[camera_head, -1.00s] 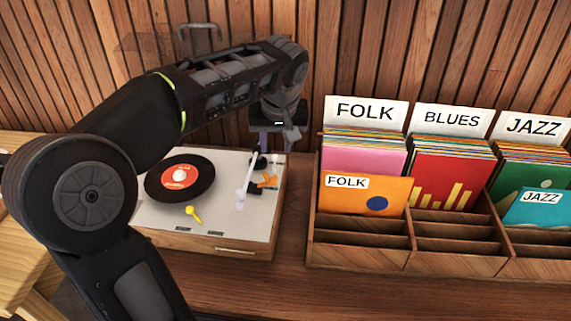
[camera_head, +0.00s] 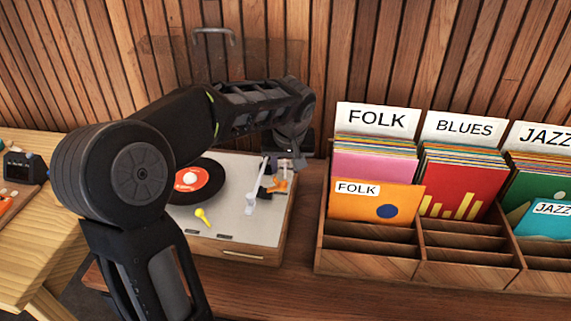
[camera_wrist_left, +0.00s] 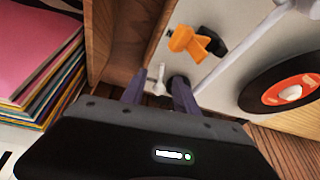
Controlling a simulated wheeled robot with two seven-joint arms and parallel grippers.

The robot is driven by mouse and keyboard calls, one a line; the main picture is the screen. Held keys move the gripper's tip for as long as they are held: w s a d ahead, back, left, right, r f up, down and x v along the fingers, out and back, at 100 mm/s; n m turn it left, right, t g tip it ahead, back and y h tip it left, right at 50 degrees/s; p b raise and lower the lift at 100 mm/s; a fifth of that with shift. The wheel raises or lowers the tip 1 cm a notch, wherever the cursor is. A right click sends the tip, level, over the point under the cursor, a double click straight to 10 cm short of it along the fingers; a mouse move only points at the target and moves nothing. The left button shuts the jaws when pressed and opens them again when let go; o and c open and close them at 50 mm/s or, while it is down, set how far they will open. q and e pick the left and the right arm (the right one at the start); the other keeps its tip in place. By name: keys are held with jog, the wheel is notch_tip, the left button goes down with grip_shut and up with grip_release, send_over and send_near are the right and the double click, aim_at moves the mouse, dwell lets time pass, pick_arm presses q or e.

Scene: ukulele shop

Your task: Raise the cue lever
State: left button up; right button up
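The record player (camera_head: 235,215) stands on the wooden counter with a black record (camera_head: 205,183) on it. Its white tonearm (camera_head: 255,190) lies beside the record. An orange lever (camera_head: 276,186) is near the tonearm's back end; it also shows in the left wrist view (camera_wrist_left: 186,40). A yellow lever (camera_head: 203,217) is at the front. A small pale lever (camera_wrist_left: 158,76) stands at the deck's back corner. I cannot tell for certain which is the cue lever. My left gripper (camera_head: 287,163) is at that corner, its fingers (camera_wrist_left: 158,90) apart, with the pale lever showing between their tips; contact is unclear.
A divided wooden crate (camera_head: 367,265) with records under FOLK, BLUES and JAZZ signs stands close on the right. The slatted wall is behind. A clear raised lid (camera_head: 265,60) is behind the player. A light wood table (camera_head: 40,250) is at left.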

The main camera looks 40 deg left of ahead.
pick_arm(q)
jog(key=shift+c, duration=0.6)
grip_shut()
jog(key=shift+r+p, duration=0.15)
jog(key=shift+p, duration=0.3)
jog(key=g+p, duration=0.1)
jog(key=p, duration=0.1)
jog(key=h+p, duration=0.1)
jog(key=p, duration=0.2)
jog(key=shift+w+a+r+g, duration=0.15)
jog(key=shift+w+a+g, duration=0.05)
jog(key=shift+w+g, duration=0.2)
jog(key=shift+p, duration=0.3)
jog(key=shift+f, duration=0.35)
jog(key=shift+o, duration=0.6)
grip_release()
